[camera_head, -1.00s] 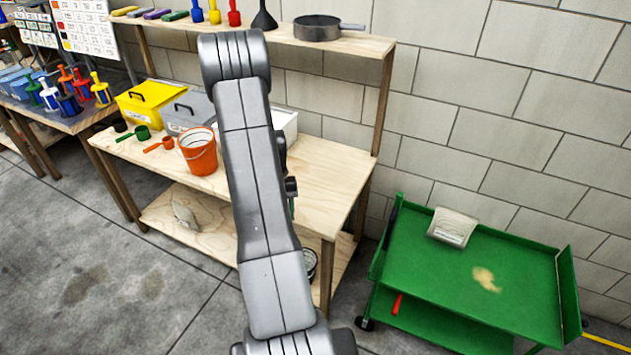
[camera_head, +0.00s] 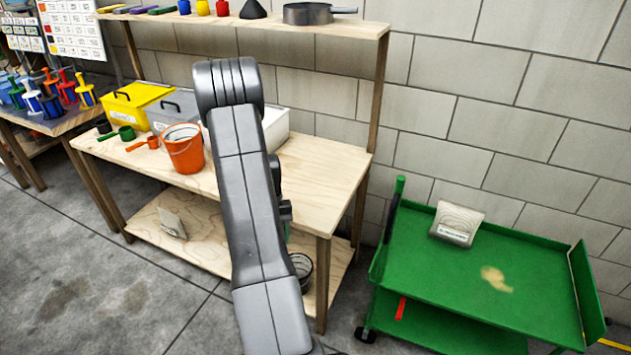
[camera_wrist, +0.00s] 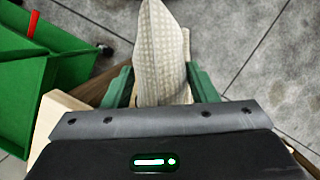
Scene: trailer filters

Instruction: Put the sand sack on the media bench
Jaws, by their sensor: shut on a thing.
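My gripper (camera_wrist: 162,88) shows in the wrist view with its two green fingers shut on a pale, patterned cloth sack (camera_wrist: 160,45). The sack sticks out beyond the fingers, and the floor shows past it. In the head view my arm hides the gripper and the held sack. A wooden bench (camera_head: 325,170), which looks like the media bench, stands behind my arm. Its front right part is bare. In the wrist view, pale wood (camera_wrist: 62,108) shows at the left, beside the gripper.
On the bench stand an orange bucket (camera_head: 185,153), a yellow box (camera_head: 130,100), a grey box (camera_head: 170,112) and scoops. Another sack (camera_head: 172,222) lies on the lower shelf. A green cart (camera_head: 520,265) at the right carries a labelled bag (camera_head: 457,222) and a sand-coloured patch.

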